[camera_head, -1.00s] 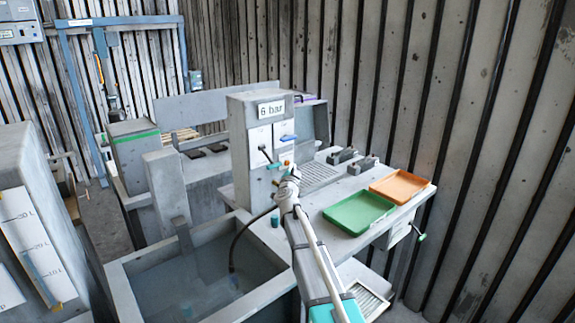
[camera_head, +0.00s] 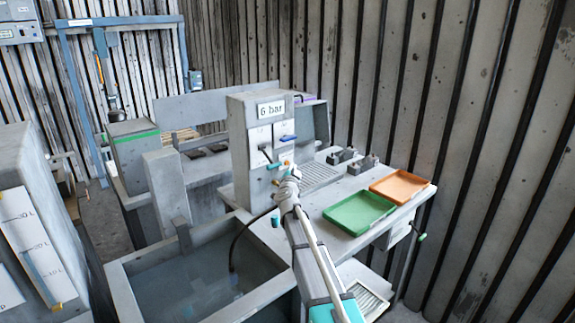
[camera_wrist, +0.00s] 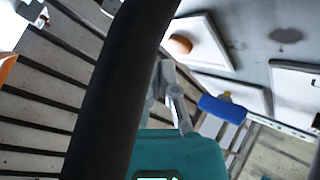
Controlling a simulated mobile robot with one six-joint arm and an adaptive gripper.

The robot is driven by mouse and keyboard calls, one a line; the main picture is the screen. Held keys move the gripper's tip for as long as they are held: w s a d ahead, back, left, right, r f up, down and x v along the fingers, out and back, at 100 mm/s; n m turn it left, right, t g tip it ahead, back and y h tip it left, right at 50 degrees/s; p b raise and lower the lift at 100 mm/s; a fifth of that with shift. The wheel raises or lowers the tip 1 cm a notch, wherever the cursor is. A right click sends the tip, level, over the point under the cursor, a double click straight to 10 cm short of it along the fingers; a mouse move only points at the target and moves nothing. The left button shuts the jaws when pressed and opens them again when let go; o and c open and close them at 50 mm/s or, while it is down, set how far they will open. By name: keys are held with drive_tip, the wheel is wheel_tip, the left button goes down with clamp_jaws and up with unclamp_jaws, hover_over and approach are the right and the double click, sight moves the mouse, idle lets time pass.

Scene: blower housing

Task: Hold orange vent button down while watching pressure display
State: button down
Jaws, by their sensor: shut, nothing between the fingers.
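The orange vent button (camera_wrist: 180,44) shows in the wrist view on a white plate, near the top centre. In the head view a small orange spot (camera_head: 287,163) shows on the front of the grey column, just above my gripper (camera_head: 283,170). My gripper is shut and empty, its fingers (camera_wrist: 176,98) just below the button in the wrist picture. I cannot tell whether the fingertips touch the button or whether it is pressed. The pressure display (camera_head: 271,109) at the column's top reads "6 bar".
A blue handle (camera_head: 288,138) sticks out of the column above the button. A dark-handled lever (camera_head: 265,152) is at its left. A green tray (camera_head: 359,212) and an orange tray (camera_head: 399,186) lie on the bench at right. A water tank (camera_head: 128,270) is at lower left.

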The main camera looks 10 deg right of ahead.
drive_tip(key=shift+w+a, duration=0.45)
drive_tip(key=shift+w, duration=0.25)
idle(3.5)
drive_tip(key=shift+s, duration=0.1)
idle(0.5)
drive_tip(key=shift+s+d, duration=0.4)
drive_tip(key=shift+s, duration=0.2)
drive_tip(key=shift+s, duration=0.1)
drive_tip(key=shift+s+d, duration=0.4)
drive_tip(key=shift+s, duration=0.3)
drive_tip(key=shift+s+d, duration=0.45)
drive_tip(key=shift+s, duration=0.2)
drive_tip(key=shift+s+d, duration=0.4)
drive_tip(key=shift+s, duration=0.3)
